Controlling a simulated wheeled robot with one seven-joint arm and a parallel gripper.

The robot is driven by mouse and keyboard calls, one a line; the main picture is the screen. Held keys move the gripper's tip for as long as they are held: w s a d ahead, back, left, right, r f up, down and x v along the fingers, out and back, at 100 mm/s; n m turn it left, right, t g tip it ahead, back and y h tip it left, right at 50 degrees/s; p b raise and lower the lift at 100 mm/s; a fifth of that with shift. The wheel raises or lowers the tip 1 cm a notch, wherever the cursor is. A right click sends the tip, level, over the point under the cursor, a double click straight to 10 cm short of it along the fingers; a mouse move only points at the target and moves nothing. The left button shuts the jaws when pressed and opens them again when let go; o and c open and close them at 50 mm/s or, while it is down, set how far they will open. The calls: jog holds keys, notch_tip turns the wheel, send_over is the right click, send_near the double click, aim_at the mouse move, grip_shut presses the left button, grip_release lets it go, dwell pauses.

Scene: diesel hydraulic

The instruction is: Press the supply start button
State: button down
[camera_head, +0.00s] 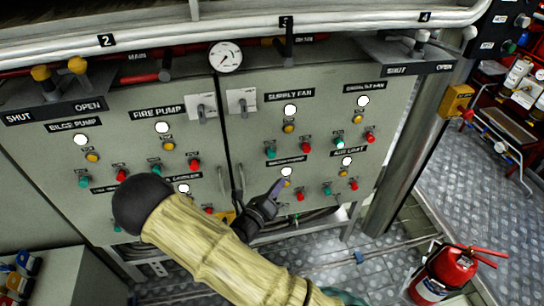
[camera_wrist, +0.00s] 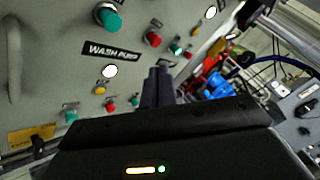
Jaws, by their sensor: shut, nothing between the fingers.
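The supply fan group is on the grey control cabinet, under its "SUPPLY FAN" label (camera_head: 290,95). It has a white lamp (camera_head: 290,109), a yellow lamp (camera_head: 288,128), a green button (camera_head: 270,152) at lower left and a red button (camera_head: 306,148) at lower right. In the wrist view a green button (camera_wrist: 110,20) and a red one (camera_wrist: 154,40) stand above the "WASH PUMP" label (camera_wrist: 112,50). My gripper (camera_head: 281,185) is shut and empty, below the supply fan buttons, by the wash pump group. It also shows in the wrist view (camera_wrist: 158,80). I cannot tell its gap to the panel.
Similar groups surround it: fire pump (camera_head: 158,112) to the left and another fan group (camera_head: 363,100) to the right. A metal handle (camera_head: 241,178) sticks out left of my gripper. A red fire extinguisher (camera_head: 445,272) stands on the floor at lower right.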

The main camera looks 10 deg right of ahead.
aim_at(271, 153)
jog(key=w+b, duration=0.1)
jog(key=w, duration=0.7)
jog(key=shift+w, duration=0.25)
jog(key=shift+w, duration=0.1)
dwell(1.8)
jog(key=shift+w, duration=0.35)
jog(key=shift+w+p, duration=0.3)
jog(key=shift+w, duration=0.2)
dwell(0.8)
jog(key=shift+s+r, duration=0.1)
jog(key=shift+s, duration=0.1)
jog(key=shift+s+p, duration=0.45)
jog(key=shift+s, duration=0.3)
